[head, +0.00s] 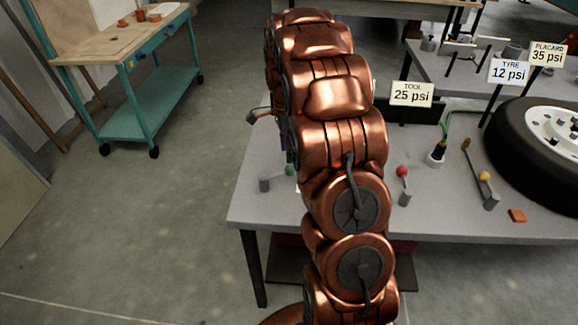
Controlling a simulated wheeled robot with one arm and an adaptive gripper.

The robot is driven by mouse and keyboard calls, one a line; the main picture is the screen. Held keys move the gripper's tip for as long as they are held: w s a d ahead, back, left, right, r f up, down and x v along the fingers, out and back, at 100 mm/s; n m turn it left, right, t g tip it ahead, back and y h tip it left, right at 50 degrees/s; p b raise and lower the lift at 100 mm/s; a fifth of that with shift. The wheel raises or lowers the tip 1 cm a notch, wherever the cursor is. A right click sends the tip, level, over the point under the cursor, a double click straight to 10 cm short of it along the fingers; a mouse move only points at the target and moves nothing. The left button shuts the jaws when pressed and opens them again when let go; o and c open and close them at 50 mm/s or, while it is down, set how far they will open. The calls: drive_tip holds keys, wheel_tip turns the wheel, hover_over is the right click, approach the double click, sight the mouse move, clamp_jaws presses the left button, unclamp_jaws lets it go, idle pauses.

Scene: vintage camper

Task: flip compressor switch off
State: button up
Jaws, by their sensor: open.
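No part is plainly marked as the compressor switch. A lever with a red ball knob (402,172) stands on the grey bench (258,208), just right of my arm. A green knob (290,171) beside a grey cylinder (265,184) shows left of my arm, partly hidden by it. A lever with a yellow knob (484,177) is farther right. My copper arm rises through the middle of the view and covers part of the bench. My gripper (258,115) shows only as dark parts jutting left of the arm, above the bench's left end; it is open and I see nothing in it.
A tyre (512,165) lies at the bench's right. Signs read TOOL 25 psi (411,94), TYRE 12 psi (509,72) and PLACARD 35 psi (548,54). An orange block (517,215) lies near the front edge. A teal cart (150,100) stands left; the floor between is clear.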

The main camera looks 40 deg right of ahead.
sight(289, 166)
drive_tip(key=shift+s+a+f+p, duration=0.1)
drive_tip(key=shift+s+f+p, duration=0.15)
drive_tip(key=shift+f, duration=0.75)
drive_tip(key=shift+s+a+f+p, duration=0.1)
drive_tip(key=shift+f+p, duration=0.1)
drive_tip(key=shift+f, duration=0.75)
drive_tip(key=shift+s+a+f+p, duration=0.1)
drive_tip(key=shift+s+f+p, duration=0.15)
drive_tip(key=shift+f, duration=0.75)
clamp_jaws()
